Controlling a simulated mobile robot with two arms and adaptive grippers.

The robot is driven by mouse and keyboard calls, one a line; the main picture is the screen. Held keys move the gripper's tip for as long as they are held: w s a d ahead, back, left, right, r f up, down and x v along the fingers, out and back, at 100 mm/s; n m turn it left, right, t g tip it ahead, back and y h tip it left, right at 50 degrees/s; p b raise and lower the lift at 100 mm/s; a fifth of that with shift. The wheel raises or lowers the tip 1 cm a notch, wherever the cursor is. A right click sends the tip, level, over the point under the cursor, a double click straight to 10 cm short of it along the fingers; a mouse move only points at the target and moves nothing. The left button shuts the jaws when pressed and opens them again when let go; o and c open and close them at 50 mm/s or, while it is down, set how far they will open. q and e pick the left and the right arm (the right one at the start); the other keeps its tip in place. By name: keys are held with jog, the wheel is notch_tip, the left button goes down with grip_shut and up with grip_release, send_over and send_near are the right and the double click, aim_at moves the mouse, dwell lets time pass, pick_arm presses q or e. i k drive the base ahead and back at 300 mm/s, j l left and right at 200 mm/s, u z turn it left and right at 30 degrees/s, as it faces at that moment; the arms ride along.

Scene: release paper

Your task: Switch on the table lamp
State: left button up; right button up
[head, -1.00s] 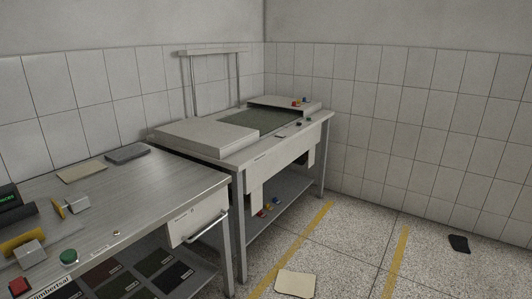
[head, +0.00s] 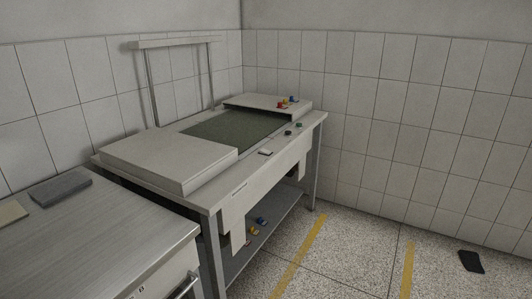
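No table lamp that I can make out shows in the head view. The light table (head: 172,157) stands in the room's corner, with a dark green panel (head: 235,129) set in its top and a frame (head: 150,85) on two posts behind it. A small white item (head: 265,152) and small dark green buttons (head: 288,132) sit along its front edge. Small red, yellow and blue pieces (head: 286,101) lie on its raised far end. Neither of my grippers is in view.
A metal workbench (head: 110,235) fills the lower left, with a grey block (head: 60,188) and a beige pad (head: 10,212) on it. A lower shelf (head: 250,245) holds small coloured pieces. Yellow floor stripes (head: 298,258) and a black item (head: 471,262) lie on open floor at right.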

aim_at(263, 151)
jog(key=i+l, duration=0.4)
jog(key=i+l+z, duration=0.15)
jog(key=i+l, duration=0.2)
jog(key=i, duration=0.2)
jog(key=i+l, duration=0.35)
jog(key=i, duration=0.15)
jog(key=i+l+z, duration=0.1)
jog(key=i+l, duration=0.25)
jog(key=i, duration=0.1)
